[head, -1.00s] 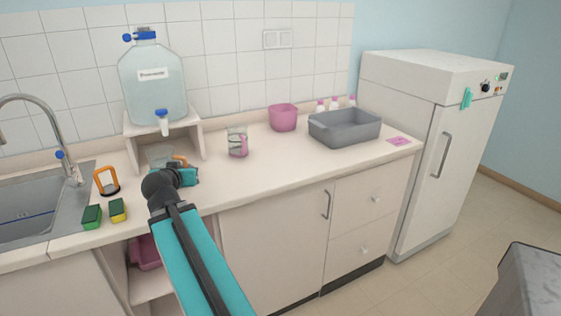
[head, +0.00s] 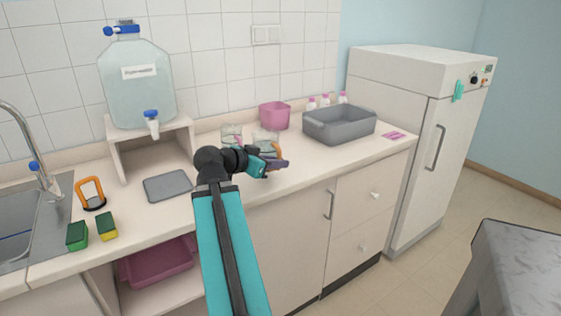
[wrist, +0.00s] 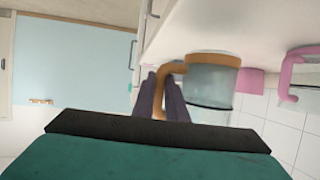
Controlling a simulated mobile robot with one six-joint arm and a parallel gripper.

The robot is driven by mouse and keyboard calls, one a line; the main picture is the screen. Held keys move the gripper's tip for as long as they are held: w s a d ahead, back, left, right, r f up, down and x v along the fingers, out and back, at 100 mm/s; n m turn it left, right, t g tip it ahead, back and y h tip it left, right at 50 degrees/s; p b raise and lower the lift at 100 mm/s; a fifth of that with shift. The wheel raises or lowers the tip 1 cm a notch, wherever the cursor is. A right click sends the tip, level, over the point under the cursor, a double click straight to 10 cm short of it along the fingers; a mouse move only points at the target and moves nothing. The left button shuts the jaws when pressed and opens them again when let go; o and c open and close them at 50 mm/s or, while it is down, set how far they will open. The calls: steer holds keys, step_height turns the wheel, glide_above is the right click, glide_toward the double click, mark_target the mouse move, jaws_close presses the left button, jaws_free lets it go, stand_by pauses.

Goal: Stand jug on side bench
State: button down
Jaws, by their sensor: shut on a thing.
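A clear jug (head: 266,138) with an orange handle is in my gripper (head: 274,166), above the worktop at the middle of the head view. In the wrist view the jug (wrist: 211,85) appears upside down, with its orange base upward in the picture. My gripper (wrist: 160,97) is shut on the orange handle. The jug looks upright, and my gripper partly hides it in the head view. A grey-topped bench (head: 505,262) shows at the lower right, apart from the jug.
A second clear jug with a pink handle (head: 231,133) stands close left of the held one; its handle shows in the wrist view (wrist: 290,75). A pink tub (head: 275,115) and grey basin (head: 339,125) stand behind. Floor is free before the white cabinet (head: 412,150).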

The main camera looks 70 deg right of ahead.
steer(key=shift+s+r, duration=0.1)
stand_by(0.3)
steer(key=shift+d+p, duration=0.4)
steer(key=shift+d, duration=0.1)
steer(key=d, duration=0.4)
steer(key=d+f+p, duration=0.1)
steer(key=d, duration=0.4)
steer(key=d+p, duration=0.1)
steer(key=d, duration=0.3)
steer(key=shift+d+f, duration=0.2)
steer(key=shift+d, duration=0.15)
steer(key=shift+d+f+p, duration=0.1)
steer(key=shift+d+p, duration=0.3)
steer(key=shift+d, duration=0.4)
steer(key=shift+a+f+p, duration=0.15)
steer(key=shift+f+p, duration=0.15)
steer(key=shift+f, duration=1.45)
steer(key=shift+f, duration=0.1)
steer(key=c, duration=1.8)
jaws_free()
steer(key=shift+o, duration=0.2)
